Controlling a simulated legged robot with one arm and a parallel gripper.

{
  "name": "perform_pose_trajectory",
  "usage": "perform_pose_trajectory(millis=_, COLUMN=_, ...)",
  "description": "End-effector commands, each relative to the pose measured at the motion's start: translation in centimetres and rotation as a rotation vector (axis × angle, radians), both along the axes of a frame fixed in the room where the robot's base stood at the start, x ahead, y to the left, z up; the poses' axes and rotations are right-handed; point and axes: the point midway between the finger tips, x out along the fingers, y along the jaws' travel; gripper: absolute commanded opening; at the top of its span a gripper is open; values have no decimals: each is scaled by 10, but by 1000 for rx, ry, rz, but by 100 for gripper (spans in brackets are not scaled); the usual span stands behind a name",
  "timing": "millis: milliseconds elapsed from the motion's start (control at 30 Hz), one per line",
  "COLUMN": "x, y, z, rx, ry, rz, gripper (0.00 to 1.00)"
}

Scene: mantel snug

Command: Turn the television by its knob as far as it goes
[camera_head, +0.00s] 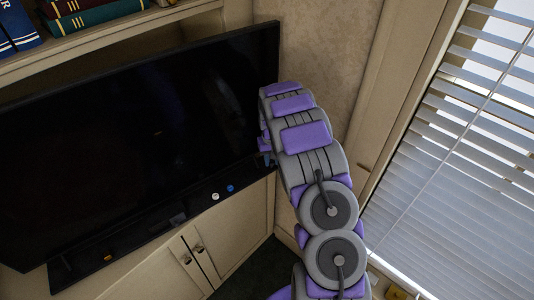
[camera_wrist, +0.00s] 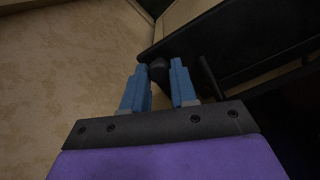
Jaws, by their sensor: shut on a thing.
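The television (camera_head: 130,140) is a wide, flat black screen, tilted in the head view and standing on the cabinet. Its edge and back also show as dark shapes in the wrist view (camera_wrist: 225,38). The dark rounded knob (camera_wrist: 158,71) sits between the two blue fingers of my gripper (camera_wrist: 161,76) at the television's edge. The gripper is shut on this knob. In the head view my arm reaches to the television's right edge and hides the knob; only a bit of blue finger (camera_head: 267,158) shows there.
A long black bar (camera_head: 120,252) lies before the television, with small white and blue round pieces (camera_head: 230,188) near its right end. Below is a pale cabinet (camera_head: 235,235) with doors. Books (camera_head: 85,14) fill a shelf above. A wall (camera_head: 320,50) and window blinds (camera_head: 450,170) stand right.

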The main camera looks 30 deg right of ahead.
Motion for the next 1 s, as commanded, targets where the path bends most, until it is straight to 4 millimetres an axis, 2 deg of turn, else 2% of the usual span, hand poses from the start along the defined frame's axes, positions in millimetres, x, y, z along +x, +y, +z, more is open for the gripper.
perform_pose_trajectory(millis=100, x=-15, y=0, z=0, rx=1, ry=3, rz=-32, gripper=0)
perform_pose_trajectory(millis=200, x=-21, y=1, z=0, rx=0, ry=0, rz=-48, gripper=0)
perform_pose_trajectory(millis=633, x=-31, y=1, z=0, rx=3, ry=8, rz=-61, gripper=0)
perform_pose_trajectory(millis=667, x=-31, y=1, z=0, rx=3, ry=8, rz=-61, gripper=30)
perform_pose_trajectory(millis=900, x=-26, y=1, z=-1, rx=2, ry=4, rz=-60, gripper=53)
perform_pose_trajectory(millis=1000, x=-25, y=1, z=-1, rx=1, ry=2, rz=-60, gripper=53)
